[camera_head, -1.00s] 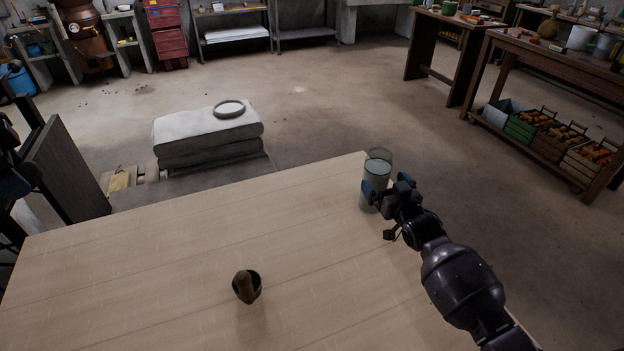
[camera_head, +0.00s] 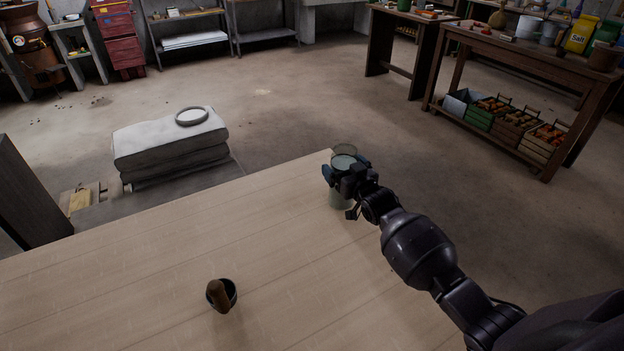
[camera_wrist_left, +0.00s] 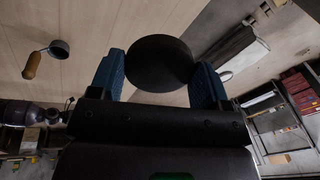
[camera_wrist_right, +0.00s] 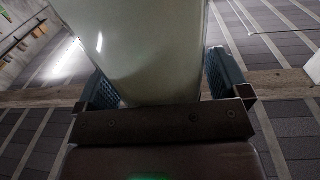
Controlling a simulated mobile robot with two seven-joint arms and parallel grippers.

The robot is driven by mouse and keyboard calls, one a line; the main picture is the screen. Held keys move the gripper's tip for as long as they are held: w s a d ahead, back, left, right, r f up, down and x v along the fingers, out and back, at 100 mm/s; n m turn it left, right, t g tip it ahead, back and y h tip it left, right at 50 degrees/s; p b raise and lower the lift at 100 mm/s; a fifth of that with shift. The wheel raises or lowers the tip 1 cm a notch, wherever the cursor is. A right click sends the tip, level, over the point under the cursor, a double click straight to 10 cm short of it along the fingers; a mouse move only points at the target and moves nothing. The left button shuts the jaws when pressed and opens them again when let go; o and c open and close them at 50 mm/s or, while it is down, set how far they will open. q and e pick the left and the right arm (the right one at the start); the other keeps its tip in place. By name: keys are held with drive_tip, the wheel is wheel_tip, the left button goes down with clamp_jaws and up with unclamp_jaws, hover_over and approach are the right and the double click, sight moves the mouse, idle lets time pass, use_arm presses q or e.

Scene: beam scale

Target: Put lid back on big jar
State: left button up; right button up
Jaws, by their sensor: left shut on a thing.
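The big jar (camera_head: 341,200) is a pale greenish glass vessel near the table's far corner in the head view. Its top rim shows no lid. My right gripper (camera_head: 343,178) has its fingers on either side of the jar; in the right wrist view the jar (camera_wrist_right: 145,50) fills the space between the blue finger pads. A dark round disc, seemingly the lid (camera_wrist_left: 160,62), sits between the finger pads of my left gripper (camera_wrist_left: 160,85) in the left wrist view. The left gripper is outside the head view.
A dark scoop with a brown wooden handle (camera_head: 219,295) rests on the wooden table (camera_head: 130,265). The rest of the visible tabletop is clear. A workbench (camera_head: 530,60) stands at the back right.

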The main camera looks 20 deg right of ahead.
drive_tip(key=c, duration=1)
drive_tip(key=shift+r, duration=0.1)
use_arm(q)
drive_tip(key=p+v, duration=0.1)
drive_tip(key=v, duration=0.2)
drive_tip(key=p+v, duration=0.1)
drive_tip(key=shift+w+r+p, duration=0.2)
drive_tip(key=shift+r+p, duration=0.15)
drive_tip(key=shift+r, duration=0.05)
use_arm(e)
wheel_tip(320, 180, up, 20)
drive_tip(key=shift+f, duration=0.1)
drive_tip(key=o, duration=0.5)
drive_tip(key=shift+c, duration=0.2)
drive_tip(key=c, duration=0.7)
use_arm(q)
drive_tip(key=shift+n, duration=0.3)
